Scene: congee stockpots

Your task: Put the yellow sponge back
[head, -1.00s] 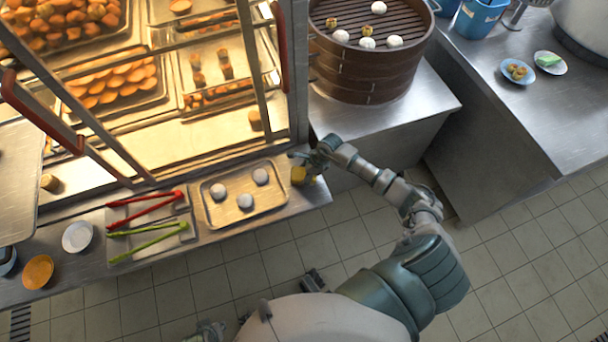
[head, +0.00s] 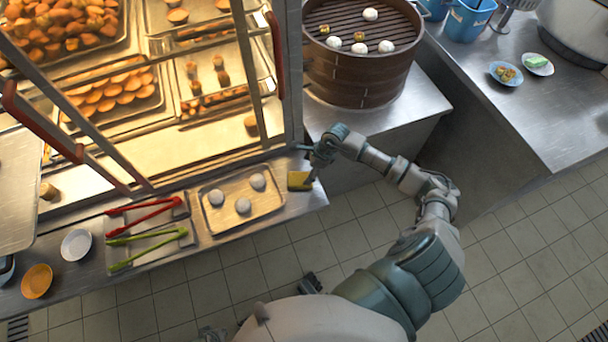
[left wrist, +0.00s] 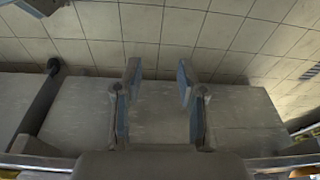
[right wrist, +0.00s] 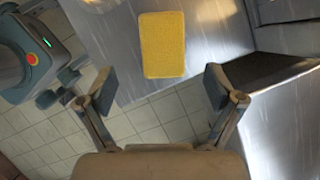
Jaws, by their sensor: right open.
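The yellow sponge (head: 299,181) lies flat on the steel counter, just right of a tray with white buns. In the right wrist view the sponge (right wrist: 163,44) lies beyond the fingertips, between the two fingers' lines. My right gripper (head: 314,168) is above the counter's right end, beside the sponge; in its own wrist view the right gripper (right wrist: 158,88) is open and empty. My left gripper (left wrist: 158,82) is open and empty in the left wrist view, over a grey surface and tiled floor. It is not clearly seen in the head view.
A bun tray (head: 240,221), red tongs (head: 150,210) and green tongs (head: 148,240) lie left of the sponge. A glass-fronted warming case (head: 150,185) stands behind. A bamboo steamer (head: 358,80) stands on the counter to the upper right.

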